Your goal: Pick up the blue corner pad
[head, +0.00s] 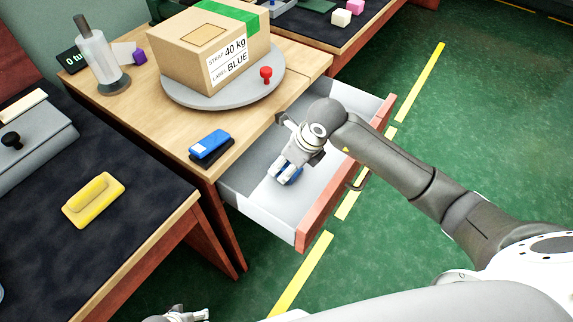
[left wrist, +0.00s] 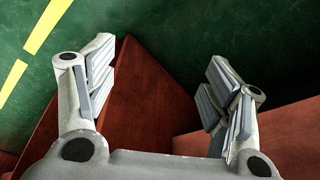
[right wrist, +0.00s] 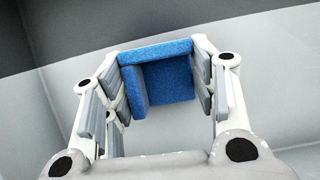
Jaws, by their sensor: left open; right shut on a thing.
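The blue corner pad (right wrist: 165,80) is an L-shaped, textured blue piece between the fingers of my right gripper in the right wrist view. My right gripper (head: 288,172) is shut on it inside the open drawer (head: 325,195). In the head view only a bit of the blue pad (head: 291,178) shows beneath the fingers. I cannot tell whether the pad still touches the drawer floor. My left gripper (left wrist: 158,95) is open and empty, over reddish-brown panels in the left wrist view. In the head view only a little of it shows at the bottom edge.
A cardboard box (head: 205,50) and a red knob (head: 266,74) stand on a round grey turntable (head: 190,98). A blue stapler-like object (head: 210,146) lies near the table edge. A yellow block (head: 93,200) rests on the dark left surface. The drawer's walls surround my right gripper.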

